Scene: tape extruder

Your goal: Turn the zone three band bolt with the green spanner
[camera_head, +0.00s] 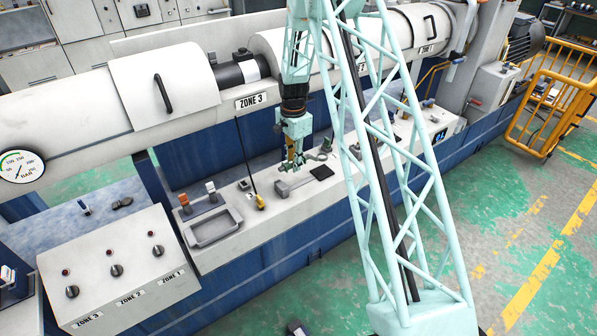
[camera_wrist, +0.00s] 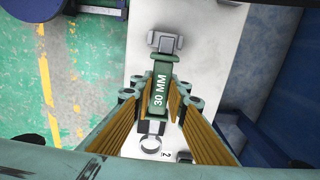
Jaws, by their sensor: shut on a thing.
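My gripper (camera_wrist: 157,98) is shut on the green spanner (camera_wrist: 159,93), which bears the mark "30 MM", in the wrist view. Its yellow-brown finger pads lie on both sides of the handle. In the head view my gripper (camera_head: 291,160) hangs low over the pale bench top, in front of the barrel; the spanner is small there and partly hidden. The ZONE 3 label (camera_head: 252,101) is on the barrel, up and left of my gripper. A dark section (camera_head: 238,73) of the barrel shows above the label, between two pale covers. I cannot make out the band bolt.
A grey tray (camera_head: 213,228) and a yellow-handled tool (camera_head: 260,202) lie left on the bench. A grey tool (camera_head: 295,184) and dark block (camera_head: 321,172) lie below my gripper. A control box (camera_head: 118,270) stands front left. Yellow railings (camera_head: 550,105) stand at right on open green floor.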

